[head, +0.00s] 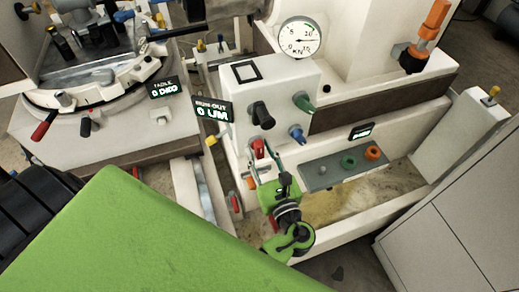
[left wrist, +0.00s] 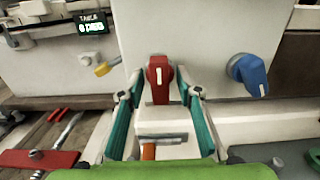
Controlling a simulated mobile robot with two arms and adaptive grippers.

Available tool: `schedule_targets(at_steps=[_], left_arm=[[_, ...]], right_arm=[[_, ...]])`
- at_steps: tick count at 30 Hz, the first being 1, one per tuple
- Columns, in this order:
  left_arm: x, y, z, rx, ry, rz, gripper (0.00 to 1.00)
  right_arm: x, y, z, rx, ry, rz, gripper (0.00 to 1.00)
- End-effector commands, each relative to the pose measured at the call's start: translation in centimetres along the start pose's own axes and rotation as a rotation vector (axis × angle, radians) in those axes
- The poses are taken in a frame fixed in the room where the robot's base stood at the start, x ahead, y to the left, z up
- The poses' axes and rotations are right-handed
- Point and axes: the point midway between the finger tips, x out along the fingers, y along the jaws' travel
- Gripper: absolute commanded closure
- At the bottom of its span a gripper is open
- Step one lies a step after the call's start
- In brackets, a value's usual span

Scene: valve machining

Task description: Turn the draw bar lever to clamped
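A red lever knob (head: 258,147) with a white mark sits low on the front of the white machine housing. No label shows that names it as the draw bar lever. In the left wrist view the red knob (left wrist: 159,84) stands upright, its white mark pointing up. My left gripper (head: 262,164) is in front of it with teal fingers spread. In the left wrist view the left gripper (left wrist: 160,92) has one finger on each side of the knob, with visible gaps. My right gripper is not in view.
Near the red knob are a black lever (head: 262,115), a green lever (head: 303,102) and a blue lever (head: 297,134). A round dial (head: 300,38) is above. A grey panel (head: 325,176) with green and orange rings lies to the right. A yellow-tipped lever (left wrist: 106,67) is left.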

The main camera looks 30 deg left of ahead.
Motion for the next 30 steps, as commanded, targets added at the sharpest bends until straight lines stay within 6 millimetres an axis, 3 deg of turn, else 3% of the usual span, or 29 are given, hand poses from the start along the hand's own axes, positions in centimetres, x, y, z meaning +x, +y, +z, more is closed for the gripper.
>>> schedule_targets(at_steps=[13, 30], left_arm=[[-6.5, 0.0, -0.1, -0.001, 0.003, 0.0, 0.68], [-7.0, 0.0, 0.0, -0.001, 0.001, 0.0, 0.68]], right_arm=[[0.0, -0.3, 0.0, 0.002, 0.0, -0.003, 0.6], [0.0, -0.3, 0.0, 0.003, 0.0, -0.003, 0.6]])
